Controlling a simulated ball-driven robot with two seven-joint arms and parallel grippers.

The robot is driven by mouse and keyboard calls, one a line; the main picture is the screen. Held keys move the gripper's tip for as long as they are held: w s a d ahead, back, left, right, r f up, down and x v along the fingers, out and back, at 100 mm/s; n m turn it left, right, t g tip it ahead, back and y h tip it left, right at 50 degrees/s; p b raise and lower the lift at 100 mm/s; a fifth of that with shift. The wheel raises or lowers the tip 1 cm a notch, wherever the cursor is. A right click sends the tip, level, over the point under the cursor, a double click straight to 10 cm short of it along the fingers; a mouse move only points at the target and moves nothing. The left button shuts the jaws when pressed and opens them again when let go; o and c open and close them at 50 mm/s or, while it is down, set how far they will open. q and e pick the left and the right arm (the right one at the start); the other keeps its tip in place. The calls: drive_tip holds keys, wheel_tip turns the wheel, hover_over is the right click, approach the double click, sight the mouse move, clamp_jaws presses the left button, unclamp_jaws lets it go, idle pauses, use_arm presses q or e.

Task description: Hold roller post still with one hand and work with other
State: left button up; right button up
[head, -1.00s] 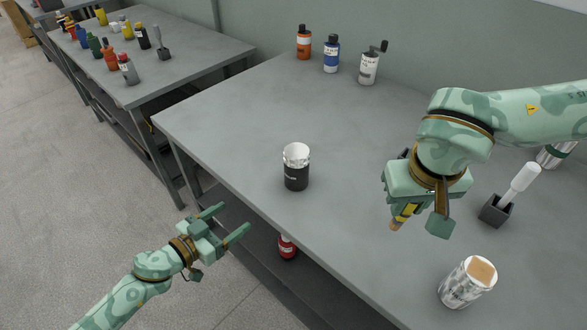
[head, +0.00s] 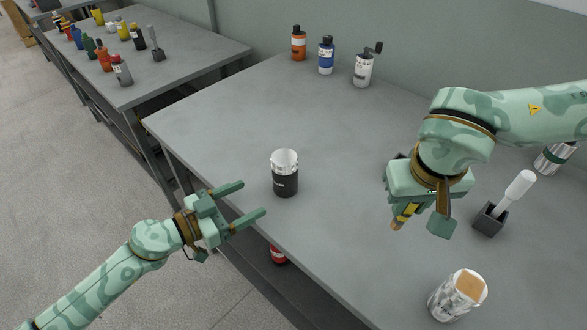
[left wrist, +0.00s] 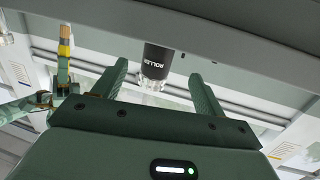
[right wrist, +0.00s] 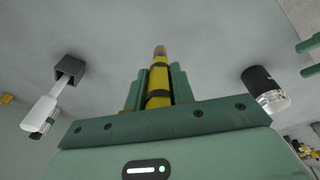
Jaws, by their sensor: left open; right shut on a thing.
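The roller post (head: 285,184) is a black cylinder with a shiny silver top, upright near the table's front-left edge. My right gripper (right wrist: 158,75) is shut on a yellow tool (right wrist: 158,88) with dark bands and a tan tip. It holds the tool above the table, right of the post.
A silver can (head: 445,303) with a tan top stands at the front right. A dark block (head: 488,219) holds a white-handled tool. The table's middle is clear.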

sight(274, 185)
use_arm(q)
drive_tip(key=b+x, duration=0.1)
drive_tip(key=x, duration=0.4)
drive_tip(key=shift+w+d+f, duration=0.1)
drive_tip(key=shift+w+d, duration=0.1)
drive_tip(key=shift+d, duration=0.1)
use_arm(e)
drive_tip(key=shift+w+f, duration=0.1)
drive_tip(key=shift+f, duration=0.8)
use_arm(q)
drive_tip(key=x, duration=0.2)
drive_tip(key=shift+w+d, duration=0.2)
use_arm(e)
drive_tip(key=shift+r, duration=0.5)
use_arm(q)
drive_tip(key=shift+w+d+p, duration=0.25)
drive_tip(key=shift+d+p, duration=0.05)
drive_tip(key=shift+d, duration=0.2)
use_arm(e)
drive_tip(key=shift+r, duration=0.1)
use_arm(q)
drive_tip(key=shift+w+d, duration=0.2)
drive_tip(key=c, duration=0.7)
